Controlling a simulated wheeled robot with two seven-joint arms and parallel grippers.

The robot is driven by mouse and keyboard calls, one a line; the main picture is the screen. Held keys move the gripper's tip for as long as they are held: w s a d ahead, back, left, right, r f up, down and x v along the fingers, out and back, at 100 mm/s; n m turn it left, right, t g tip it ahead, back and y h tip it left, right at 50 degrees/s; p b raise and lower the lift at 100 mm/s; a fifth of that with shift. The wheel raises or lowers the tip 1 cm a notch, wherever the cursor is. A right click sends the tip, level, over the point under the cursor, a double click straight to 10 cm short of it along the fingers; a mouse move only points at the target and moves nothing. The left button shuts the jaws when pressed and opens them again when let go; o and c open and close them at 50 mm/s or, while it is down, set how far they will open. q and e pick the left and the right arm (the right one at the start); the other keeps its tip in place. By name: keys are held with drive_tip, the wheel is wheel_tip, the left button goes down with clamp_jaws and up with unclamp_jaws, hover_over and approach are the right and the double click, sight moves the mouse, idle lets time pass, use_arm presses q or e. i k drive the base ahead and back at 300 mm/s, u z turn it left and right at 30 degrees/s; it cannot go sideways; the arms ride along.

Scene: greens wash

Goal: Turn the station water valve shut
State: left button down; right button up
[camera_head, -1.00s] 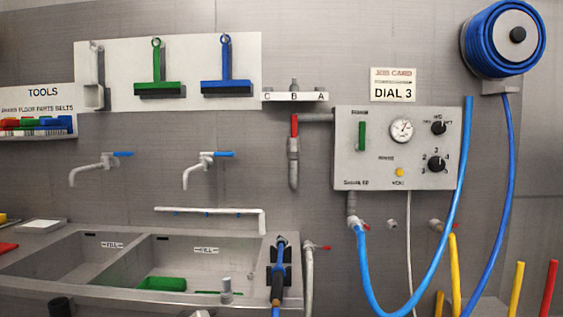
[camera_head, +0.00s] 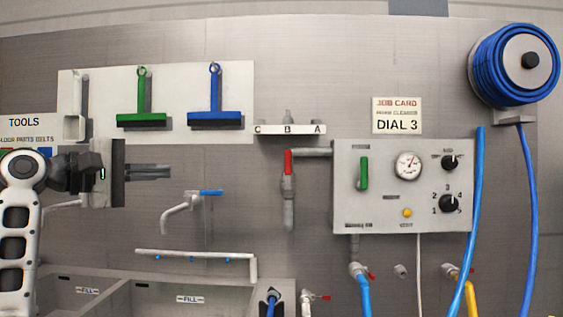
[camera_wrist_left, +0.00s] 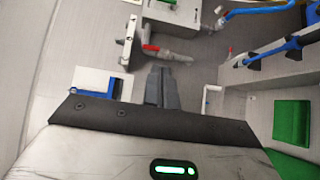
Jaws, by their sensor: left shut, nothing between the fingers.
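A valve with a red lever (camera_head: 288,162) sits on the grey pipe that runs left from the control panel (camera_head: 345,215). The lever stands upright, in line with the vertical pipe below it. The red lever also shows in the left wrist view (camera_wrist_left: 151,48), beyond my fingers. A green lever (camera_head: 364,172) stands upright on the panel face. My left gripper (camera_head: 168,172) is shut and empty, pointing right, well left of the red lever and apart from it. Its closed fingers show in the left wrist view (camera_wrist_left: 162,88). My right gripper is not in view.
A blue-handled tap (camera_head: 190,205) projects below the space between my left gripper and the red lever. Green (camera_head: 140,105) and blue (camera_head: 214,105) squeegees hang above. A shelf marked C, B, A (camera_head: 290,129) is over the valve. A blue hose (camera_head: 470,230) hangs in front of the panel's right edge.

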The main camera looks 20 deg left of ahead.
sight(287, 152)
drive_tip(key=i, duration=1.15)
